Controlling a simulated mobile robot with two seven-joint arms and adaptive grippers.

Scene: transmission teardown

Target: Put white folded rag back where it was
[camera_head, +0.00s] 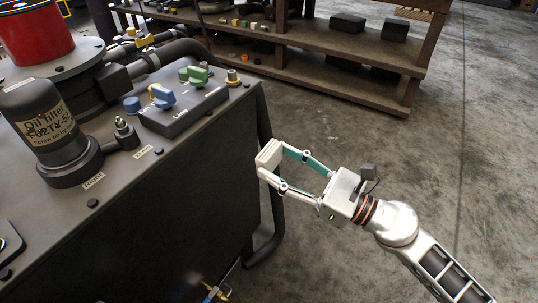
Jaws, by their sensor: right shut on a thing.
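My right gripper (269,164) reaches in from the lower right, just off the right side of the dark machine. It is shut on a small white block-like thing, which looks like the white folded rag (270,151). The rag is held above the floor, near the machine's upper right edge; whether it touches the machine cannot be told. The fingers hide part of it. My left gripper is not in view.
The dark machine (190,215) fills the left, topped by an oil filter (47,125), a valve block with blue and green handles (185,108) and a red container (32,35). A shelf (330,85) stands behind. Concrete floor lies open at right.

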